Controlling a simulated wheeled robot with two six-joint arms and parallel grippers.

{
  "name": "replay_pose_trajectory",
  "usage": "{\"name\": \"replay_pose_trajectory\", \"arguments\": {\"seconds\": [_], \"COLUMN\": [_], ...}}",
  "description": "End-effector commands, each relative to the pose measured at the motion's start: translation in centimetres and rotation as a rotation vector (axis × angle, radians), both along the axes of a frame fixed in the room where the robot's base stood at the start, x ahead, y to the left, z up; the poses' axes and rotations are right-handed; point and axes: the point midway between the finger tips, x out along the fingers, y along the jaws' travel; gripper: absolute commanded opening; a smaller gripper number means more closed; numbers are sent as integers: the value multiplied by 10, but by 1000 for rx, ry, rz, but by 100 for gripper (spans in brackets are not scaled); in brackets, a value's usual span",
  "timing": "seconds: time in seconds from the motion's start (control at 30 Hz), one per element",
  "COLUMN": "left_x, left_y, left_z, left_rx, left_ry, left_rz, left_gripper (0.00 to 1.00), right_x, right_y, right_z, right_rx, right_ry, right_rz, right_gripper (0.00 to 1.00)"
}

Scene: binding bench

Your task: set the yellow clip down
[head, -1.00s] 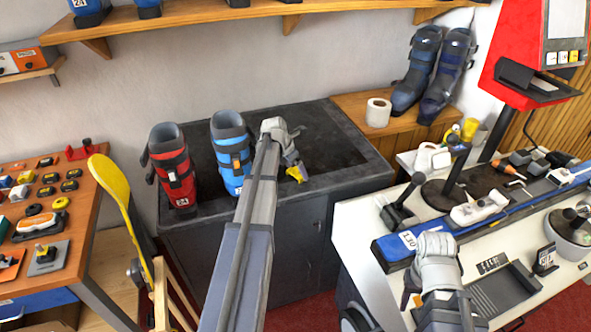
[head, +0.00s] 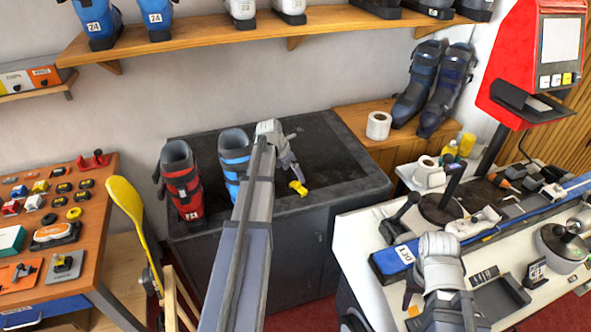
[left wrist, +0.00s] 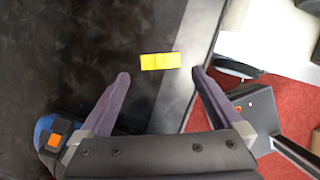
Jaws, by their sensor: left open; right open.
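The yellow clip (head: 298,188) lies on the edge of the dark cabinet top (head: 345,172), near its front rim. In the left wrist view the yellow clip (left wrist: 160,61) lies just beyond and between the fingertips, apart from both. My left gripper (head: 293,176) is open and empty, just above the clip; its spread fingers also show in the left wrist view (left wrist: 160,74). My right gripper (head: 410,300) is low at the front of the white bench, partly hidden by its own arm.
A red boot (head: 181,182) and a blue boot (head: 233,160) stand on the cabinet left of my left arm. A paper roll (head: 378,125) and dark boots (head: 418,85) stand on the wooden bench behind. The cabinet top's middle is clear.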

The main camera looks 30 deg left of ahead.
Motion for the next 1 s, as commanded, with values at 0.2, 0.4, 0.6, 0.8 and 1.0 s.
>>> {"name": "replay_pose_trajectory", "arguments": {"seconds": [0.2, 0.4, 0.6, 0.8, 1.0], "left_x": [-12, -15, -15, -21, -57], "left_y": [4, 5, 5, -42, -166], "left_z": [34, 38, 37, 35, 27], "left_rx": [-1, 0, 0, 67, 265], "left_ry": [0, 0, 0, 13, 36], "left_rz": [2, 1, 0, -218, -925], "left_gripper": [100, 100, 100, 100, 100], "right_x": [0, 0, 0, 0, 0], "right_y": [0, 0, 0, 0, 0], "right_z": [34, 38, 37, 37, 37], "right_rx": [0, 0, 0, 0, 0], "right_ry": [0, 0, 0, 0, 0], "right_rz": [1, 2, 2, 1, 1], "right_gripper": [50, 50, 50, 50, 50]}}
